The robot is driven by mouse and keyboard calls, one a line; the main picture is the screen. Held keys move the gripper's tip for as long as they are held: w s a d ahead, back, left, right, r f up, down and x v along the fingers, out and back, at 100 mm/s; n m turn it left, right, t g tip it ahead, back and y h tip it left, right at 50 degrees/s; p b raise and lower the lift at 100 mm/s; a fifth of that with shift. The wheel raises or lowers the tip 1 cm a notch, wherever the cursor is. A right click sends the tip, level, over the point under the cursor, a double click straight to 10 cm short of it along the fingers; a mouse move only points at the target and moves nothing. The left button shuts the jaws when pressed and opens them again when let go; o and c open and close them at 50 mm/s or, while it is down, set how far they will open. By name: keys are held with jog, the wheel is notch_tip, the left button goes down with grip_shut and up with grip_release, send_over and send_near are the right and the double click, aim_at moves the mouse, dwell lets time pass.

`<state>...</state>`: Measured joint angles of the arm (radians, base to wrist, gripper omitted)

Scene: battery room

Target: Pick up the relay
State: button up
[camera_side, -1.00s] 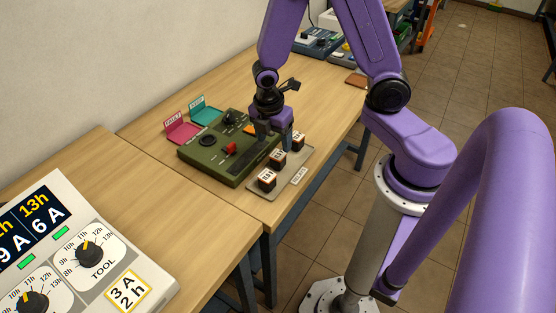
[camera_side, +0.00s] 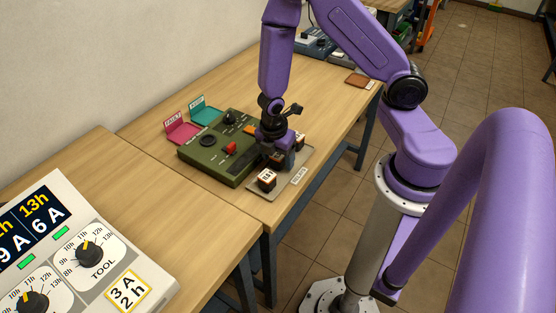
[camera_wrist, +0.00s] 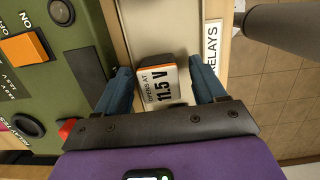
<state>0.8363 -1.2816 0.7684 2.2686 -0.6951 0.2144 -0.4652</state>
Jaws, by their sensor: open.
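Relays stand on a grey tray (camera_side: 277,190) labelled RELAYS. The near relay (camera_side: 267,179) is a small dark block with a white label and an orange-brown edge; the far relay (camera_side: 300,141) is partly behind my gripper (camera_side: 283,160). The middle relay is mostly hidden by my gripper in the side view. In the wrist view, a relay (camera_wrist: 163,84) labelled "OPENS AT 11.5 V" lies between the two blue fingers of my gripper (camera_wrist: 163,78). The fingers are open, one on each side, with a gap visible at each.
A green test panel (camera_side: 208,164) with a red switch and an orange switch stands just left of the tray. Pink (camera_side: 183,133) and teal (camera_side: 206,114) trays with labelled flags lie behind it. A meter box (camera_side: 75,250) with knobs is at the lower left.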

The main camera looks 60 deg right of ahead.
jog(key=shift+f, duration=0.3)
jog(key=c, duration=1.1)
jog(key=shift+r, duration=0.15)
jog(key=shift+r, duration=4.9)
